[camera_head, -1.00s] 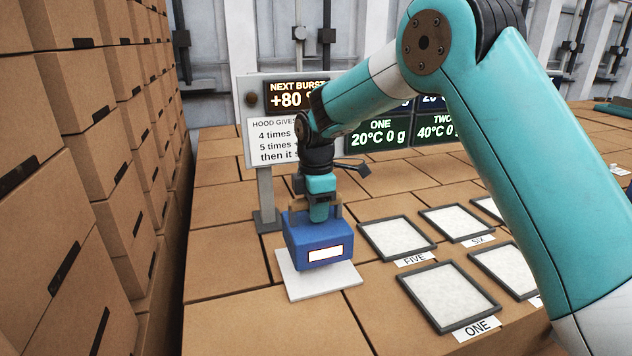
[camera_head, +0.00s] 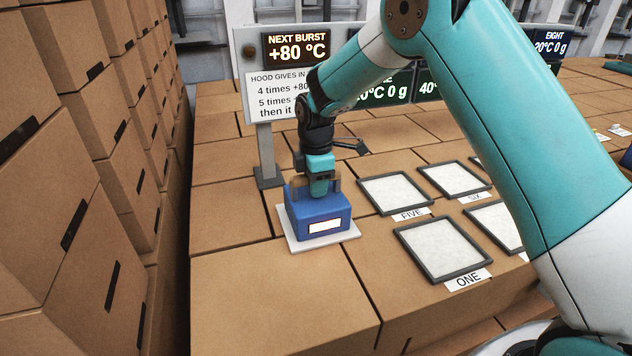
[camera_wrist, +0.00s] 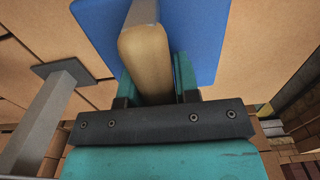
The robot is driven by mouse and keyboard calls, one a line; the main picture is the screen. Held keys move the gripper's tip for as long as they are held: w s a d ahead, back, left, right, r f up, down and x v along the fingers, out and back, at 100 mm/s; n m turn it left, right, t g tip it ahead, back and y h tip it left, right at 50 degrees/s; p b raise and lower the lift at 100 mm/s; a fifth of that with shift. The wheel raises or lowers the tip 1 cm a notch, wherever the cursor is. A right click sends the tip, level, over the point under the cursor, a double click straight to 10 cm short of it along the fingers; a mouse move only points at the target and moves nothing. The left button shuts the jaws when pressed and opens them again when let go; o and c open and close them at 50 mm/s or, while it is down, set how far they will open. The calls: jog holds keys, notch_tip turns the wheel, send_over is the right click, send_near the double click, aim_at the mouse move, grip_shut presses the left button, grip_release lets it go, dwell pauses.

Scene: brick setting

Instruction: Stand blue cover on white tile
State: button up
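The blue cover (camera_head: 318,213), a box with a tan handle and a lit pale label on its front, is upright over the white tile (camera_head: 293,243). Its underside looks to be on the tile or very close to it; the contact line is hard to make out. A rim of tile shows at the front and sides. My gripper (camera_head: 319,188) comes straight down on the cover from above. In the wrist view the tan handle (camera_wrist: 146,55) lies between my teal fingers (camera_wrist: 152,85), with the blue top (camera_wrist: 205,35) beyond. My gripper looks shut on the handle.
Framed white pads, such as ONE (camera_head: 445,248) and FIVE (camera_head: 394,192), lie to the right. A sign board (camera_head: 262,85) on a grey post (camera_head: 267,155) stands behind the cover. Stacked cartons (camera_head: 60,190) wall the left. The carton top in front is clear.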

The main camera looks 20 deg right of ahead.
jog(key=o, duration=0.4)
jog(key=shift+c, duration=0.2)
notch_tip(320, 180, up, 12)
jog(key=b, duration=0.3)
jog(key=shift+f, duration=0.15)
jog(key=shift+s+r, duration=0.1)
jog(key=shift+r, duration=0.3)
jog(key=s+a+m+y, duration=0.2)
jog(key=s+m, duration=0.3)
jog(key=s, duration=1.2)
jog(key=s+a+m+y, duration=0.2)
jog(key=s+m, duration=0.4)
jog(key=s, duration=1)
jog(key=shift+s+a+r, duration=0.3)
jog(key=shift+s, duration=0.1)
jog(key=shift+f+b, duration=0.1)
jog(key=shift+b, duration=0.2)
